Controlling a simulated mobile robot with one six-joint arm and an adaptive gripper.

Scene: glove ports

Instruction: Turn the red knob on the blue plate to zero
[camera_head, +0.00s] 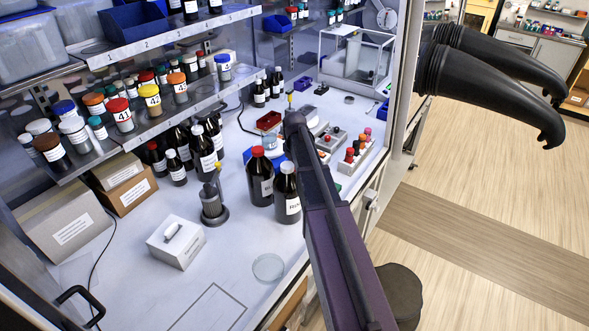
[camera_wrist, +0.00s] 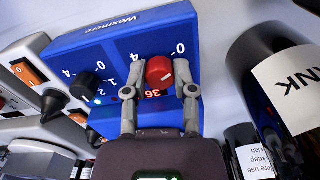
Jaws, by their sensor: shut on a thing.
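The blue plate (camera_wrist: 120,47) fills the upper middle of the wrist view, tilted, with its lettering upside down. The red knob (camera_wrist: 159,70) sits on its right half, between printed "0" and "4" marks. A pale pointer line shows on the knob's lower right, but its exact setting is hard to read. My gripper (camera_wrist: 160,90) has a finger on each side of the red knob and is shut on it.
A dark bottle (camera_wrist: 262,65) stands close on the right. In the head view, two dark bottles (camera_head: 287,194) stand beside my arm.

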